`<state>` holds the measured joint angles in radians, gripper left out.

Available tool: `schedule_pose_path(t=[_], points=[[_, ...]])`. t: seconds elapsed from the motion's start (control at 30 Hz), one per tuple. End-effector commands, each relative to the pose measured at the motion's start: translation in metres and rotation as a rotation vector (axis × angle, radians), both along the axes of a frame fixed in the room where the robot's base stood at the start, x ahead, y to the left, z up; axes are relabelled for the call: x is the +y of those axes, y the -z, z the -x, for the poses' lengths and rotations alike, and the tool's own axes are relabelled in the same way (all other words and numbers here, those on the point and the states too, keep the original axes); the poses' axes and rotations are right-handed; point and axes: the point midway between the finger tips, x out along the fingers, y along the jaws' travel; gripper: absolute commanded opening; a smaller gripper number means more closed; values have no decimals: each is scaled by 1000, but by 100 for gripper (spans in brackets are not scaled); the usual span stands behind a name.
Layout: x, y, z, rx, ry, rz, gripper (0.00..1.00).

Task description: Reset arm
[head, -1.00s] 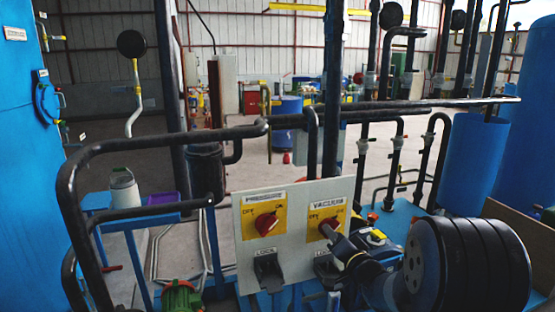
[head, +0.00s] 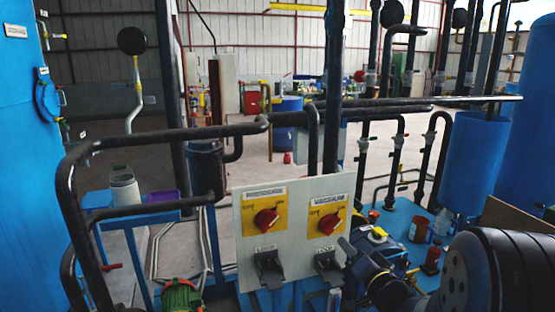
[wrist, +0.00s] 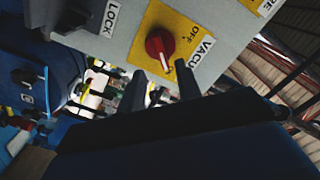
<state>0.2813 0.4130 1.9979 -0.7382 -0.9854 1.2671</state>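My gripper (head: 352,259) is at the lower right of the control panel (head: 290,190) in the head view. In the wrist view its two dark fingers (wrist: 161,76) stand apart with nothing between them. The red vacuum knob (head: 329,223) on its yellow plate is just beyond the fingertips, apart from them; it also shows in the wrist view (wrist: 160,46). The red pressure knob (head: 266,221) is to its left. Below the knobs are two dark lock levers (head: 268,264) and (head: 328,264). My arm covers part of the blue bench at the lower right.
A dark pipe rail (head: 165,134) runs around the left and behind the panel. Blue tanks stand at the left (head: 25,150) and right (head: 475,160). A white container (head: 124,188) sits on a blue stand. Bottles and a yellow-topped item (head: 377,234) stand right of the panel.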

Motion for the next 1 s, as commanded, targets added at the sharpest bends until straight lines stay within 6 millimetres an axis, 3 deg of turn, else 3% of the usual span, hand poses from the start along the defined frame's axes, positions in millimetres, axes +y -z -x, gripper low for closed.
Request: schedule_pose_path(t=[0.13, 0.2, 0.67, 1.0], points=[[-10, 1, 30, 0, 4, 1, 33], [-2, -1, 9, 1, -4, 0, 33], [26, -1, -78, 1, -3, 0, 33], [25, 2, -77, -95, 0, 288, 33]])
